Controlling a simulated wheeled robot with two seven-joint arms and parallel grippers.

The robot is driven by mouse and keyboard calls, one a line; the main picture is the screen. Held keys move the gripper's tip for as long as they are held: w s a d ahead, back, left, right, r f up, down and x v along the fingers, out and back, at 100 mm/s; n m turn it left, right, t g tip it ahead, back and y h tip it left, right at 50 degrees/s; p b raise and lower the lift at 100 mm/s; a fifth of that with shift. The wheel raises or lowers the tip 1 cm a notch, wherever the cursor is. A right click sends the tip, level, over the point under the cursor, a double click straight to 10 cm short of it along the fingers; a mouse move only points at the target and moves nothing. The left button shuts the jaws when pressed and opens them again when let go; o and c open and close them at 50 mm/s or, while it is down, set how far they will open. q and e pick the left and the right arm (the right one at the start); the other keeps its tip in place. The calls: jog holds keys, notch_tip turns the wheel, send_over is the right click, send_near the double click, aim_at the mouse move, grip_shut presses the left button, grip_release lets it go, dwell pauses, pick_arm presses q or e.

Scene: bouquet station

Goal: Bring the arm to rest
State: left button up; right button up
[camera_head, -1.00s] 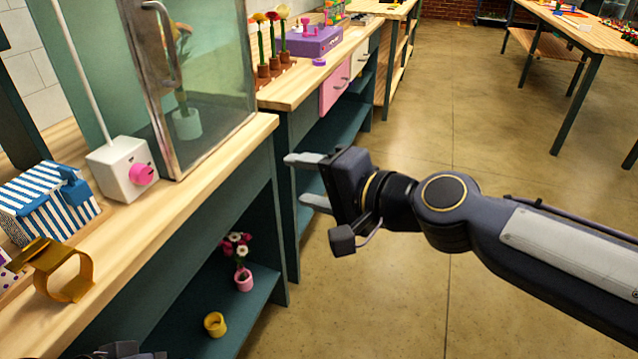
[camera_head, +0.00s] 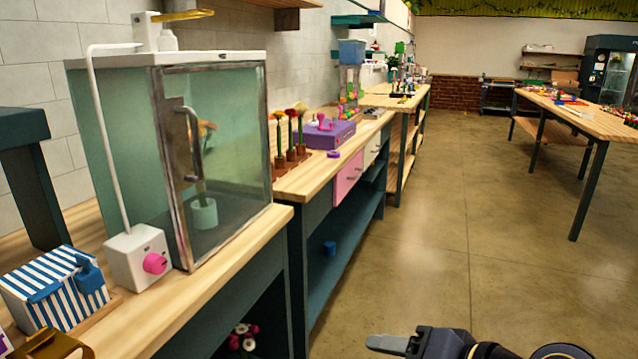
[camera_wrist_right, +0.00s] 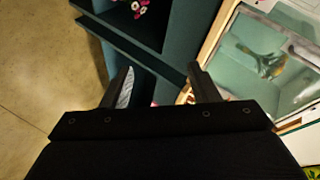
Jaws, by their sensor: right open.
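My right gripper (camera_head: 388,343) shows at the bottom of the head view, over the floor to the right of the counter. In the right wrist view its two dark fingers (camera_wrist_right: 160,88) are spread apart with nothing between them. The gripper is clear of the counter in the head view. Most of the right arm is below the picture edge.
A wooden counter (camera_head: 222,273) runs along the left, with a glass cabinet (camera_head: 235,125), a white box with a pink knob (camera_head: 140,257) and a striped box (camera_head: 52,290). Shelves lie below. The concrete floor (camera_head: 450,215) is open. A table (camera_head: 590,118) stands at right.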

jog(key=s+d+f+n+g+h, duration=0.2)
jog(key=s+d+f+g+h, duration=0.15)
jog(key=s+d+f, duration=0.7)
notch_tip(320, 180, up, 18)
jog(key=s+a+p, duration=0.1)
jog(key=p, duration=1.8)
jog(key=shift+r+t+h, duration=0.25)
jog(key=shift+t+h, duration=0.1)
jog(key=shift+h, duration=0.1)
